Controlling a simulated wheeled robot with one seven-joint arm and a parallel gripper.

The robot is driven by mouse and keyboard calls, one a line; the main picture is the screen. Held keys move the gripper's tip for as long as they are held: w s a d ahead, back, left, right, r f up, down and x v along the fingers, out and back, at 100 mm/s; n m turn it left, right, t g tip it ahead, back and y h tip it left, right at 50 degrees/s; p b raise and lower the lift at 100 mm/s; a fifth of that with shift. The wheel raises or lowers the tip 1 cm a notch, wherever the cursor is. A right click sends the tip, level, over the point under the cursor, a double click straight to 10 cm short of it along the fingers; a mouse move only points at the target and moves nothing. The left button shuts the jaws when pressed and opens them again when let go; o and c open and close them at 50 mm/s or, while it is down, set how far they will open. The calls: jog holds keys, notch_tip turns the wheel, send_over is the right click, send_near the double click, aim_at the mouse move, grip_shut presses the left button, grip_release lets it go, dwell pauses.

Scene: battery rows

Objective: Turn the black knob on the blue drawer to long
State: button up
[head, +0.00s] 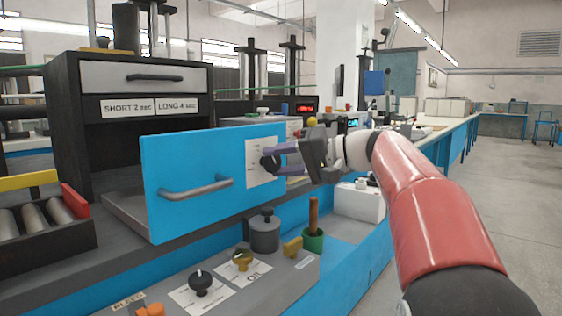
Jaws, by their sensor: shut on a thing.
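The blue drawer (215,155) is pulled out from the dark cabinet, and its front carries a grey bar handle (196,187). A white label plate (254,150) sits at the right part of the drawer front. The black knob (267,163) is on this plate. My gripper (279,158) reaches in from the right, with its fingers shut on the black knob. The fingers partly hide the knob, and I cannot read its pointer or the marks around it.
A sign reading SHORT and LONG (150,106) is on the cabinet below a grey drawer. Battery cylinders lie in a tray at left.

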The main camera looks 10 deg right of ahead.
jog(key=o, duration=0.9)
jog(key=shift+o, duration=0.2)
jog(key=v, duration=0.8)
jog(key=shift+f, duration=0.1)
